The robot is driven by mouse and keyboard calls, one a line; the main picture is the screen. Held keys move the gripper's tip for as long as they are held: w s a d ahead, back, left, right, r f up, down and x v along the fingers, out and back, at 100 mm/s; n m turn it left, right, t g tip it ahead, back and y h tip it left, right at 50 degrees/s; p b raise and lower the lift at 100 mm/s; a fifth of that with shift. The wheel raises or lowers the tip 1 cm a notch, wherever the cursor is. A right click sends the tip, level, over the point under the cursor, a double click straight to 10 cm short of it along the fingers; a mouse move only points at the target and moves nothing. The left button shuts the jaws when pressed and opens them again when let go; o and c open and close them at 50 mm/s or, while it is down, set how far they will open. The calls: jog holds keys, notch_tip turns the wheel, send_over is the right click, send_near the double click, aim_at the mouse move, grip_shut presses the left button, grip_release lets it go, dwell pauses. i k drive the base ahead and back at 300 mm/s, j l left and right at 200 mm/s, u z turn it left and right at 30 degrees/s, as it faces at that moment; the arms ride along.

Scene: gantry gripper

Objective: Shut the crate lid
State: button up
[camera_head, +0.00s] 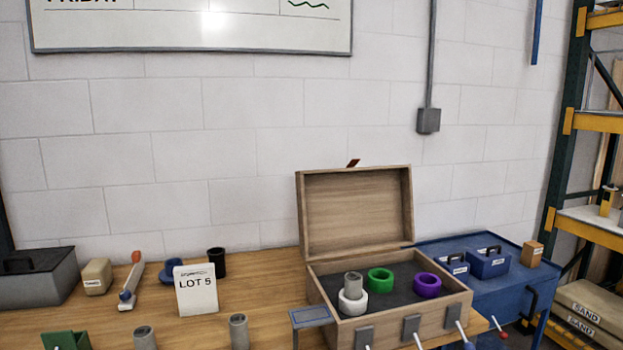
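The wooden crate (433,322) stands on the right part of the wooden table. Its lid (358,212) is open and stands nearly upright at the back edge, with its inner face toward me. A small red piece (353,163) shows above the lid's top edge. Inside the crate, on a dark floor, are a green ring (380,285), a purple ring (427,291) and a white ring (352,307) with a grey cylinder (352,285) standing in or behind it. Grey plates (411,327) are on the crate's front wall. My gripper is not in view.
A grey-blue flat piece (311,317) is at the crate's left front corner. Left of the crate stand a LOT 5 card (196,290), a black cup (216,262) and grey cylinders (239,331). A blue cart (510,270) is right. White rods (462,330) show in front.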

aim_at(349, 210)
jog(key=i+l+u, duration=0.3)
jog(key=l+u, duration=0.25)
jog(key=i+l+u, duration=0.15)
jog(key=l+u, duration=0.15)
jog(key=l, duration=0.2)
